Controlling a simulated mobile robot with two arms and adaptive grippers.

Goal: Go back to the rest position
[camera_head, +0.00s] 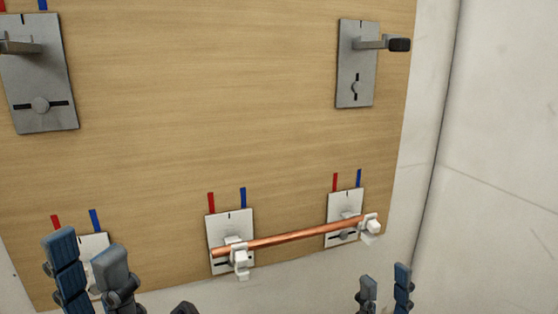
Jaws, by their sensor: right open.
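My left gripper (92,272) is at the lower left of the head view. Its two blue-grey fingers point up with a gap between them, and nothing shows in that gap except the board and part of a white plate (96,243) behind it. My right gripper (385,287) is at the bottom right edge. Its two fingers are apart and empty, below the copper pipe (290,238). The pipe lies across two white clips, apart from both grippers. The lower parts of both grippers are out of frame.
A wooden board (220,110) fills most of the view. Grey plates with brackets sit at its upper left (38,80) and upper right (352,85). White plates (230,226) with red and blue marks above them line the bottom. A pale wall (500,130) stands to the right.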

